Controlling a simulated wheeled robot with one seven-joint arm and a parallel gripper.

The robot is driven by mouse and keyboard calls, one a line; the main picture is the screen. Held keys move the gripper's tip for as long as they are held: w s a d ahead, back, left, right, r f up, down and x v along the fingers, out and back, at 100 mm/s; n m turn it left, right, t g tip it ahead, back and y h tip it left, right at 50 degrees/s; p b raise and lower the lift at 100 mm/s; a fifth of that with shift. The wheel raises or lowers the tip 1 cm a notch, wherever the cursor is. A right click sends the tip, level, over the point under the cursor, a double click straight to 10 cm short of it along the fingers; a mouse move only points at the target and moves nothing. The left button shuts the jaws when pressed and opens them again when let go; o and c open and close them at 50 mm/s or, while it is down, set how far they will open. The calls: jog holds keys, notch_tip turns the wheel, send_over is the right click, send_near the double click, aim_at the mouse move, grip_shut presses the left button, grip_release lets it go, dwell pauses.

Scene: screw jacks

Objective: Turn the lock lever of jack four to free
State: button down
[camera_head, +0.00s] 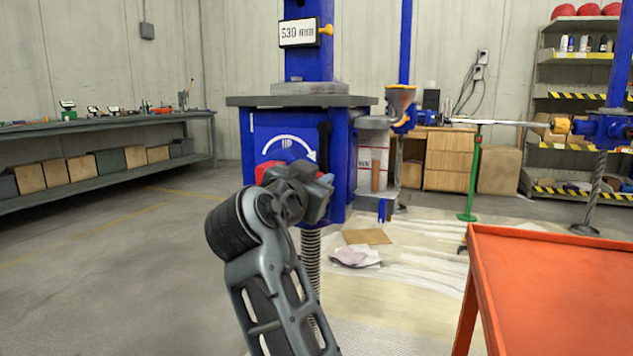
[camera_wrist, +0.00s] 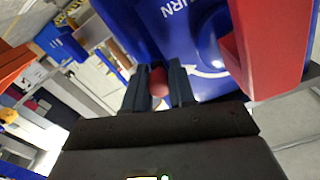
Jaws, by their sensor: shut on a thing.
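A blue jack housing (camera_head: 350,165) with a white curved arrow stands at centre, and it fills the upper part of the wrist view (camera_wrist: 150,40). I cannot read a jack number on it. My gripper (camera_wrist: 160,88) is at the housing's front face, its two dark fingers shut on a round red knob (camera_wrist: 159,82). The knob's lever is mostly hidden by the gripper. In the head view my gripper and wrist hide the knob. A thick red part (camera_wrist: 268,45) runs beside the fingers at right; a red piece also shows in the head view (camera_head: 264,172).
A display (camera_head: 299,32) reading 530 mm is on the blue column above. A dark upright handle (camera_head: 323,141) is on the housing's front. An orange table (camera_head: 560,285) stands at right front. A workbench (camera_head: 90,125) lines the left wall. Floor at left is clear.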

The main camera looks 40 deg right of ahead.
jog(key=c, duration=1)
grip_release()
jog(key=shift+p+v, duration=0.7)
jog(key=shift+v, duration=3.2)
jog(key=shift+f, duration=0.1)
